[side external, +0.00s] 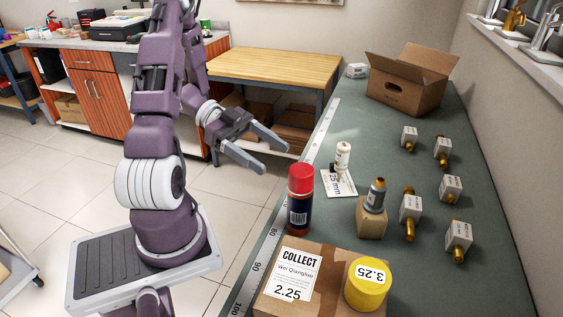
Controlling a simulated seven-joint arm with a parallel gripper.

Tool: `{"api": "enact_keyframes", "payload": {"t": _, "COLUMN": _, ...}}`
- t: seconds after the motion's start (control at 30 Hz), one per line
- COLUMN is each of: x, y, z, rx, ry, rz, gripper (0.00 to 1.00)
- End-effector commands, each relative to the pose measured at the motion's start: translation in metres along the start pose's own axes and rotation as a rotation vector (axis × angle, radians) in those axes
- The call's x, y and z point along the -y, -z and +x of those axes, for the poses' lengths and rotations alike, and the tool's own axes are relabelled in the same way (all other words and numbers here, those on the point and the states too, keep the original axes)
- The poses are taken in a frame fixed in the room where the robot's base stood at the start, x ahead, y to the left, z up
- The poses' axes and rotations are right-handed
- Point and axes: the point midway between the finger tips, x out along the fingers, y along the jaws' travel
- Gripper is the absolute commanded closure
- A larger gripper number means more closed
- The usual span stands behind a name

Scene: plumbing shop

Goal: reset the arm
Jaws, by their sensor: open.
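My gripper (279,153) is open and empty. Its two grey fingers are spread apart and point right, toward the near-left edge of the green workbench (378,115). It appears to be in the air at or just beyond the bench's left edge; its exact height I cannot tell. My purple arm stands to the left of the bench, bent at the elbow. No object is between the fingers.
A wooden table (270,65) stands behind.

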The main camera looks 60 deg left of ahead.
Motion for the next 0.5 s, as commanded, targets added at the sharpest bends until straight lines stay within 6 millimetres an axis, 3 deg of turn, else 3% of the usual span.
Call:
{"api": "enact_keyframes", "payload": {"t": 0.1, "x": 0.011, "y": -0.001, "z": 0.005, "rx": 0.058, "ry": 0.032, "rz": 0.036, "gripper": 0.28}}
{"api": "enact_keyframes", "payload": {"t": 0.17, "x": 0.038, "y": -0.002, "z": 0.014, "rx": 0.174, "ry": 0.113, "rz": 0.109, "gripper": 0.28}}
{"api": "enact_keyframes", "payload": {"t": 0.2, "x": 0.063, "y": 0.002, "z": 0.02, "rx": 0.274, "ry": 0.198, "rz": 0.17, "gripper": 0.28}}
{"api": "enact_keyframes", "payload": {"t": 0.27, "x": 0.106, "y": 0.021, "z": 0.025, "rx": 0.426, "ry": 0.381, "rz": 0.251, "gripper": 0.28}}
{"api": "enact_keyframes", "payload": {"t": 0.3, "x": 0.13, "y": 0.043, "z": 0.024, "rx": 0.518, "ry": 0.532, "rz": 0.284, "gripper": 0.28}}
{"api": "enact_keyframes", "payload": {"t": 0.33, "x": 0.143, "y": 0.062, "z": 0.02, "rx": 0.574, "ry": 0.646, "rz": 0.29, "gripper": 0.28}}
{"api": "enact_keyframes", "payload": {"t": 0.37, "x": 0.149, "y": 0.08, "z": 0.014, "rx": 0.618, "ry": 0.755, "rz": 0.278, "gripper": 0.28}}
{"api": "enact_keyframes", "payload": {"t": 0.43, "x": 0.138, "y": 0.118, "z": 0.001, "rx": 0.677, "ry": 0.972, "rz": 0.184, "gripper": 0.28}}
{"api": "enact_keyframes", "payload": {"t": 0.47, "x": 0.123, "y": 0.13, "z": -0.004, "rx": 0.687, "ry": 1.042, "rz": 0.118, "gripper": 0.28}}
{"api": "enact_keyframes", "payload": {"t": 0.5, "x": 0.096, "y": 0.139, "z": -0.006, "rx": 0.691, "ry": 1.105, "rz": 0.007, "gripper": 0.28}}
